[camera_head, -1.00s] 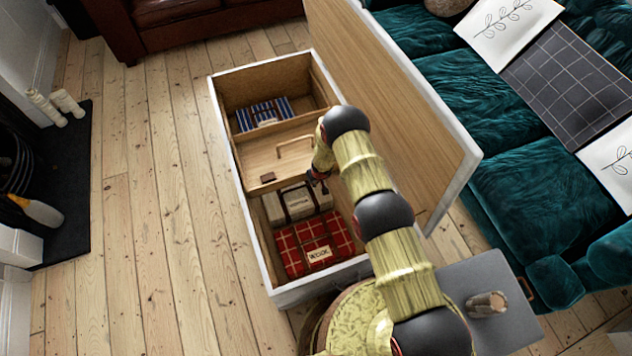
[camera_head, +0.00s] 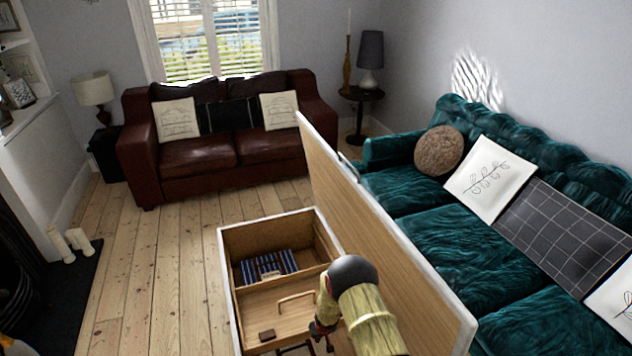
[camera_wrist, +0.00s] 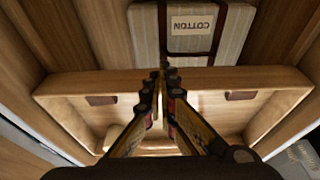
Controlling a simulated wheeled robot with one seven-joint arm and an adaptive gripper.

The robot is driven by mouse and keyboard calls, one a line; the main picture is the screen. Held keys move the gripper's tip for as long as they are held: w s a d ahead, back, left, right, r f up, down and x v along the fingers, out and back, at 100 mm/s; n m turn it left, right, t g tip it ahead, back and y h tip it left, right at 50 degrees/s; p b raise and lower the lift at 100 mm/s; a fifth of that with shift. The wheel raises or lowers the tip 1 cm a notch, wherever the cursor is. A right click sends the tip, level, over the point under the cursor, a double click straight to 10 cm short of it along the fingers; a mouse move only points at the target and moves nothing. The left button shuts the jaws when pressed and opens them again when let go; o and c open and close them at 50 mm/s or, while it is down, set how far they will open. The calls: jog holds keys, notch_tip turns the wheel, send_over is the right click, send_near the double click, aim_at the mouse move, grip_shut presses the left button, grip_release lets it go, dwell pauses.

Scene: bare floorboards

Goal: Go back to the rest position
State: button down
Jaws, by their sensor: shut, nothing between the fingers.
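My gripper (camera_head: 322,335) is low in the head view, by the right side of the open chest (camera_head: 228,300). In the wrist view its fingers (camera_wrist: 163,78) are together with nothing between them. They point across a wooden tray (camera_wrist: 65,85) towards a beige bundle labelled COTTON (camera_wrist: 146,38). A blue striped bundle (camera_head: 265,265) lies in the chest's far compartment. The near part of the chest is cut off at the bottom of the head view.
The raised wooden lid (camera_head: 385,235) stands close to the right of my arm, with a teal sofa (camera_head: 430,240) beyond it. A brown leather sofa (camera_head: 200,155) stands at the back. Bare floorboards (camera_head: 160,260) lie clear to the left of the chest.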

jog(key=s+d+r+n+g+h, duration=0.1)
jog(key=s+d+r+g+h, duration=0.25)
jog(key=s+d, duration=0.6)
jog(key=s+d+r+m, duration=0.1)
jog(key=s+d+r, duration=0.15)
jog(key=r, duration=0.85)
jog(key=s+d+r, duration=0.1)
jog(key=s+r, duration=0.3)
jog(key=r, duration=0.8)
jog(key=s+d+r+m, duration=0.15)
jog(key=s+r, duration=0.25)
jog(key=r, duration=0.7)
jog(key=s+d+r+t, duration=0.1)
jog(key=s+r+t, duration=0.1)
jog(key=s+r, duration=0.4)
jog(key=s+d+r+m+t+y, duration=0.1)
jog(key=s+r, duration=0.5)
jog(key=r, duration=0.8)
jog(key=s+d+r+m+t+y, duration=0.1)
jog(key=s+r+t, duration=0.2)
jog(key=s+r, duration=0.3)
notch_tip(320, 180, up, 4)
jog(key=shift+s+r, duration=0.15)
jog(key=shift+s, duration=0.2)
jog(key=shift+d+m, duration=0.1)
jog(key=shift+m, duration=0.15)
